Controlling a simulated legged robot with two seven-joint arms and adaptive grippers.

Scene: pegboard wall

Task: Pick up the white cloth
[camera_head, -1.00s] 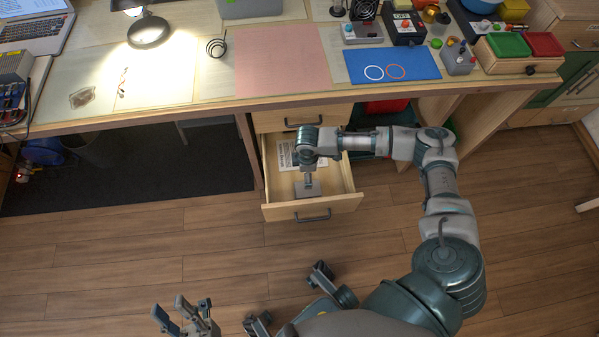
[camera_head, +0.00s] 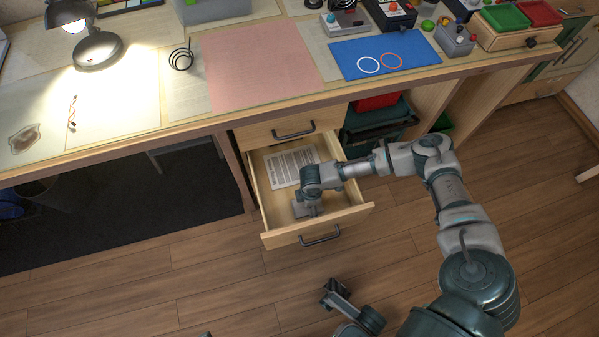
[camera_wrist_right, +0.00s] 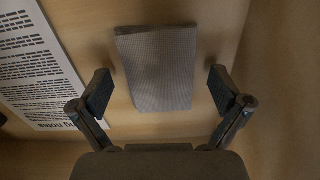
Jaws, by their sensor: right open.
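A folded grey-looking cloth (camera_wrist_right: 160,65) lies flat on the bottom of the open drawer (camera_head: 335,221). In the right wrist view it sits between the two fingers of my right gripper (camera_wrist_right: 159,82), with a gap on both sides. The gripper is open and empty, pointing down above the cloth. In the head view my right gripper (camera_head: 307,207) is inside the drawer near its front and hides most of the cloth.
A printed sheet (camera_head: 290,168) lies in the drawer, left of the cloth in the wrist view (camera_wrist_right: 40,70). The drawer's walls surround the gripper. The desk with a lamp (camera_head: 97,50), pink mat (camera_head: 258,68) and blue mat (camera_head: 385,55) overhangs behind the drawer.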

